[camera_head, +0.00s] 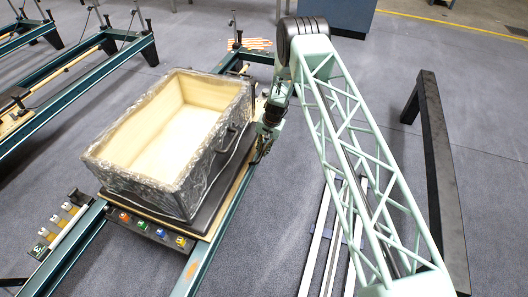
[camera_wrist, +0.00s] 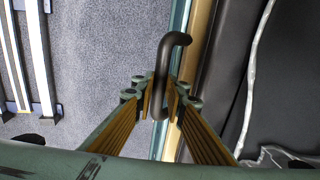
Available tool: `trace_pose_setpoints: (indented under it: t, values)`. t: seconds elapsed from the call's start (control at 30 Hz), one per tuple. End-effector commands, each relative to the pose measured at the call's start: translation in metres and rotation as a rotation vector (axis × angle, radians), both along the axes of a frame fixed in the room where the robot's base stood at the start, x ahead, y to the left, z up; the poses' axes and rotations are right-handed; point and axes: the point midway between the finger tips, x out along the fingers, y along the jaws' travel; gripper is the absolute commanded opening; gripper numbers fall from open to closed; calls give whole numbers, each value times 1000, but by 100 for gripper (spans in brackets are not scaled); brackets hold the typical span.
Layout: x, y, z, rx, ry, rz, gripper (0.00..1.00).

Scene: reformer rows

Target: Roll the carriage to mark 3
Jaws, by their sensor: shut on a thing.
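The carriage (camera_head: 225,203) is a dark padded platform on the green rails of a reformer frame. A large open wooden box (camera_head: 140,183), wrapped in clear film, stands on it. My gripper (camera_head: 262,150) is at the carriage's right side, low beside the box. In the wrist view my gripper (camera_wrist: 163,100) has its two ribbed fingers shut on a dark hooked bar (camera_wrist: 165,60) next to the carriage edge. The bar's attachment is partly hidden. A strip with yellow-topped blocks and a small numbered plate (camera_head: 42,232) lies beside the left rail; I cannot read the number surely.
Other reformer frames (camera_head: 70,62) stand at the left. White rails (camera_head: 330,235) lie on the floor under my arm, and a dark beam (camera_head: 437,150) stands at the right. Grey floor is open at the far right.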

Motion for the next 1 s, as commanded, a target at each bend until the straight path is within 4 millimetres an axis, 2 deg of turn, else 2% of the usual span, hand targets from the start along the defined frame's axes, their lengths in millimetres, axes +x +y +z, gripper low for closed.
trace_pose_setpoints:
  t: [0.27,0.3,0.43,0.77,1.0]
  values:
    - [2,-1,1,0,-3,-1,0]
    - [2,-1,1,0,-2,-1,15]
    - [1,0,1,1,-1,-1,26]
    - [0,0,1,0,0,-1,26]
    - [0,-2,8,0,0,-1,26]
